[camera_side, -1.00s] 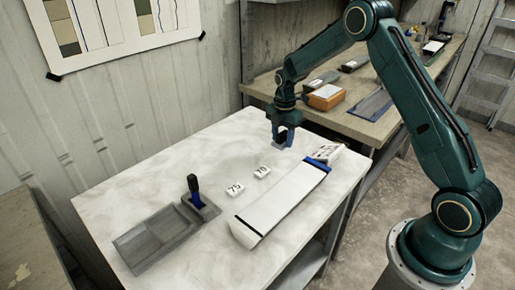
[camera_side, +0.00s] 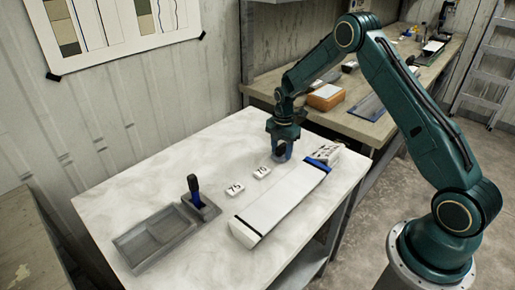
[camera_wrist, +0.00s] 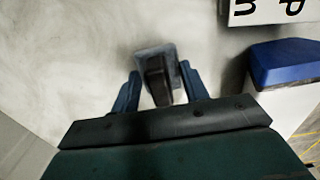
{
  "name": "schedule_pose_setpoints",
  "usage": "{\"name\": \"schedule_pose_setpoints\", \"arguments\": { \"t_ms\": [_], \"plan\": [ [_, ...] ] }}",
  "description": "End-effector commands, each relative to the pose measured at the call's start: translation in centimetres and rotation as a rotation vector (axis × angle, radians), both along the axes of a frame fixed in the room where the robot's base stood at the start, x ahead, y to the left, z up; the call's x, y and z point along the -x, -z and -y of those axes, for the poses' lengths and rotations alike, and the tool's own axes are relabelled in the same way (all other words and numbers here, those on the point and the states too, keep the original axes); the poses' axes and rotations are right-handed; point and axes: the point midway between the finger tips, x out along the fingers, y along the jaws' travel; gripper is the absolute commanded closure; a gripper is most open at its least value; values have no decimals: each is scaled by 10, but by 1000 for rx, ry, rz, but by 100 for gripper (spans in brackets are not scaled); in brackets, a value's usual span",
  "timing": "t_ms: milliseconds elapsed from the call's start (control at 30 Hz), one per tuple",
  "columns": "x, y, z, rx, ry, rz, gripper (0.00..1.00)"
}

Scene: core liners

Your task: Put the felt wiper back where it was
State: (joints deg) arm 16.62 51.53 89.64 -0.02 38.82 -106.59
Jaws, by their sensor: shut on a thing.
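The felt wiper (camera_wrist: 157,62) is a grey block with a dark grip. In the wrist view it sits between the two fingers of my gripper (camera_wrist: 160,88), slightly turned. My gripper is shut on it. In the side view my gripper (camera_side: 281,152) is low over the marble-look table, behind the white block marked 70 (camera_side: 262,172) and left of the liner's blue-capped end. The wiper is mostly hidden by the fingers there, and I cannot tell whether it touches the table.
A white core liner (camera_side: 280,205) with a blue cap (camera_side: 318,164) lies on the right. A block marked 75 (camera_side: 235,189) is nearby. The table's back left is clear.

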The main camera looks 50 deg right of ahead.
Motion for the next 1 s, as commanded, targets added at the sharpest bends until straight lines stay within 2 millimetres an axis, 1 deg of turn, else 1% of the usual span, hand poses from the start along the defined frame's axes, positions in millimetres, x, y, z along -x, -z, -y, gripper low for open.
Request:
{"name": "schedule_pose_setpoints", "arguments": {
  "t_ms": [233,267,300,367,767,867,1000],
  "plan": [
    [0,3,0,0,0,-1,77],
    [0,3,0,0,0,0,51],
    [0,3,0,0,0,0,44],
    [0,3,0,0,0,0,34],
    [0,0,0,0,0,1,34],
    [-1,-6,0,1,0,2,34],
    [-1,-19,0,1,0,2,34]
  ]
}}
